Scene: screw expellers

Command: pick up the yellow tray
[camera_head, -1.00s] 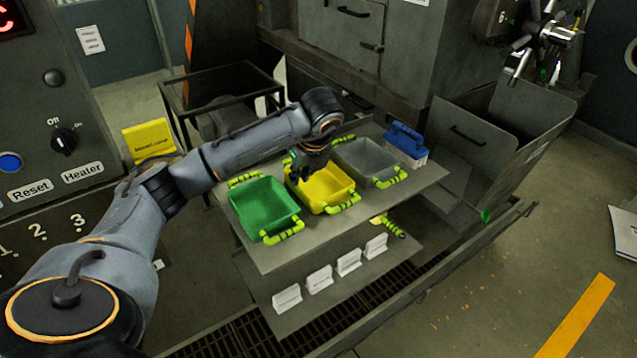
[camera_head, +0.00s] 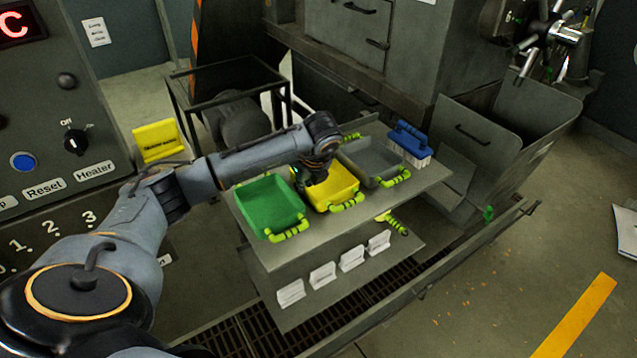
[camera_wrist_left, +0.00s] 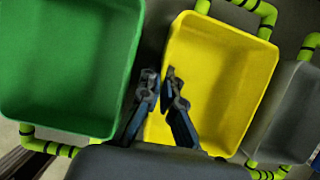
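The yellow tray (camera_head: 342,188) stands on the top shelf of a cart, between a green tray and a grey tray. It has yellow-green handles with black bands at its ends. My left gripper (camera_head: 316,178) points down over the tray's left side. In the left wrist view the fingers (camera_wrist_left: 160,76) are a little apart, one on each side of the left rim of the yellow tray (camera_wrist_left: 222,80). I cannot tell whether they touch the rim. The tray sits level on the shelf. My right gripper is not in view.
The green tray (camera_head: 268,205) is close on the left, the grey tray (camera_head: 372,160) close on the right. A blue-handled brush (camera_head: 410,140) stands at the shelf's right end. White blocks (camera_head: 322,275) and a yellow-green tool (camera_head: 393,222) are on the lower shelf. Machinery stands behind.

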